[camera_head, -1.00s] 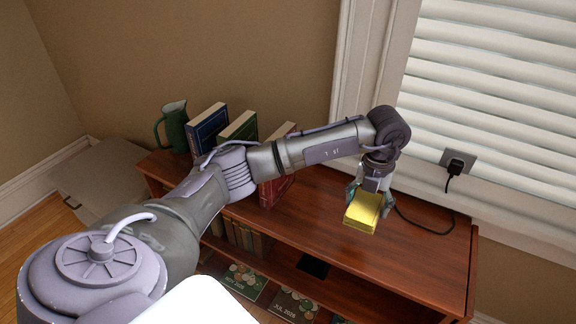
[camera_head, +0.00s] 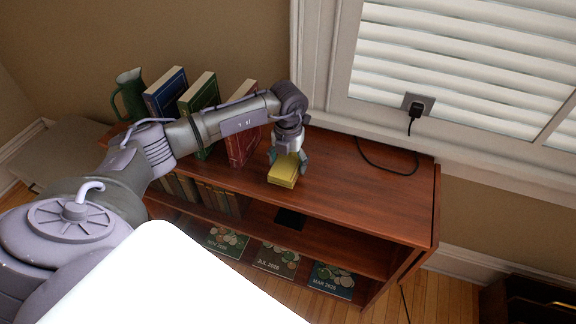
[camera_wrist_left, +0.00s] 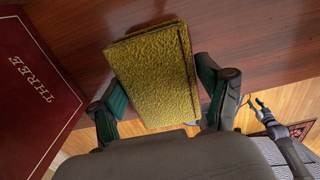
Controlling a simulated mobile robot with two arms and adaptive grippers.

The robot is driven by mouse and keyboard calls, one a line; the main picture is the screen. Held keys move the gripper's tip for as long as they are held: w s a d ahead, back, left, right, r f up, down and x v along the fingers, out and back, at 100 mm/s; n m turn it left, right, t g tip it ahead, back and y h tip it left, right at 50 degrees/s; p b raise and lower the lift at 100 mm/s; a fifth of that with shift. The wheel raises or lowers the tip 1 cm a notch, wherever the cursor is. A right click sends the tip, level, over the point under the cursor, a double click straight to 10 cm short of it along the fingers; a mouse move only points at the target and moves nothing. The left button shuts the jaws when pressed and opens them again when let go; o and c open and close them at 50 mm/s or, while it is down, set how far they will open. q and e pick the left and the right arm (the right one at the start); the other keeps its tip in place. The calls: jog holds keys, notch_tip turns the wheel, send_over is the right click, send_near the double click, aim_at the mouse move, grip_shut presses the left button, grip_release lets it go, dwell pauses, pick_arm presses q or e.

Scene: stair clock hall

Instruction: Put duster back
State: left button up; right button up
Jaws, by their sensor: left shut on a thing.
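The duster is a folded yellow cloth (camera_head: 284,171), held at the end of my left arm over the top of the brown wooden shelf unit (camera_head: 350,192). My left gripper (camera_head: 289,160) points down and is shut on the duster. In the left wrist view the duster (camera_wrist_left: 155,75) lies between the two green-padded fingers, with the wooden top behind it. I cannot tell whether its underside touches the top. My right gripper is not clearly in the head view.
A red book (camera_head: 243,140), a green book (camera_head: 200,97) and a blue book (camera_head: 166,92) stand left of my gripper, beside a green jug (camera_head: 130,94). A black cord runs from the wall outlet (camera_head: 417,105) onto the shelf top.

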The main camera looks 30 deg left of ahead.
aim_at(288, 162)
pick_arm(q)
jog(key=shift+f, duration=1)
jog(key=shift+f, duration=0.25)
jog(key=o, duration=1)
jog(key=shift+r, duration=0.1)
jog(key=shift+r, duration=0.1)
notch_tip(288, 162, up, 12)
jog(key=shift+r+b, duration=0.1)
jog(key=shift+b, duration=0.2)
